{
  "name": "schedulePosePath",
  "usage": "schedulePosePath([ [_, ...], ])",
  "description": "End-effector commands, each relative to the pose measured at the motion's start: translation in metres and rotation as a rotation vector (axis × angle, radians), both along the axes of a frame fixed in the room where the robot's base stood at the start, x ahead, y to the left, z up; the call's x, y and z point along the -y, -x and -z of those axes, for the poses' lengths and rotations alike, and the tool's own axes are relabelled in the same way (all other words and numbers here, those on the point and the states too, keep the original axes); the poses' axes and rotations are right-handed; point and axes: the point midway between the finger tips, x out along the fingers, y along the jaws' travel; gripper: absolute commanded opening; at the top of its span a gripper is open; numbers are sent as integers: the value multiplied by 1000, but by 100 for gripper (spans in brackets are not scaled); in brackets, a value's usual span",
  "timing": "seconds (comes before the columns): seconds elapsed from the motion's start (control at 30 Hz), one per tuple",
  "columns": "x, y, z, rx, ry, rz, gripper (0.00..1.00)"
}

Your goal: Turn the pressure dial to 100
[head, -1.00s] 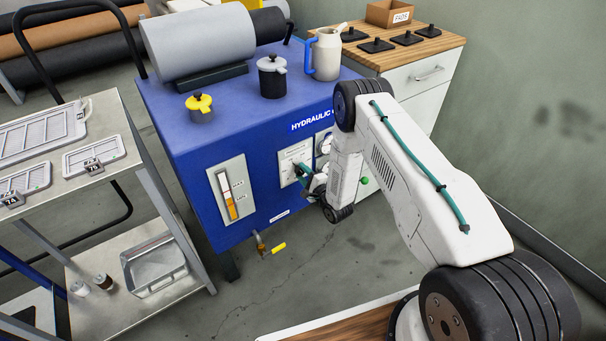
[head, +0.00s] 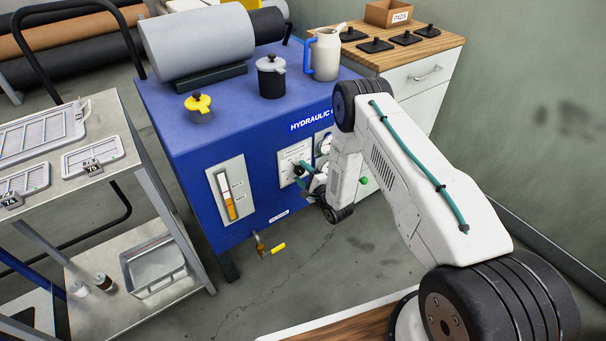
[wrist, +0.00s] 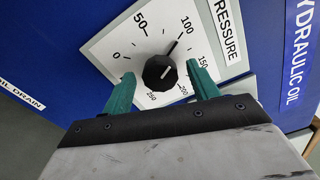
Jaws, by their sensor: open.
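The pressure dial is a black faceted knob (wrist: 158,72) on a white plate (wrist: 118,44) with a scale from 0 to 250. A white line on the knob and a dark pointer aim up and right, close to the 100 label; the exact reading is hard to tell. My gripper (wrist: 160,73) is open, with one teal finger on each side of the knob. Whether the fingers touch it I cannot tell. In the head view my gripper (head: 303,170) is at the front of the blue hydraulic unit (head: 180,135), largely hiding the knob.
A label reading PRESSURE (wrist: 228,30) is beside the dial plate. In the head view, a level gauge (head: 227,194) is left of the dial and a yellow-handled valve (head: 270,249) is below. A grey cart (head: 100,195) stands at left, a wood-topped cabinet (head: 420,60) behind right.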

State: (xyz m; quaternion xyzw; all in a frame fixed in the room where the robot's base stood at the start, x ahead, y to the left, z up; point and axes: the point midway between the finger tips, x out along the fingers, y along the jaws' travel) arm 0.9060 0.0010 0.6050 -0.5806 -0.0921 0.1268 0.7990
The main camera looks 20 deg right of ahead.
Motion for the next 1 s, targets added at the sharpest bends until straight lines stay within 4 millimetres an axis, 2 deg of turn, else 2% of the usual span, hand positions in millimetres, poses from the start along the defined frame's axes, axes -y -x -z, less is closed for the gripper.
schedulePosePath([
  [0.4, 21, 59, 0, -2, 0, 3, 60],
  [0.5, 24, 68, 1, -2, 0, 3, 60],
  [1.0, 25, 72, 0, -1, 0, 3, 60],
])
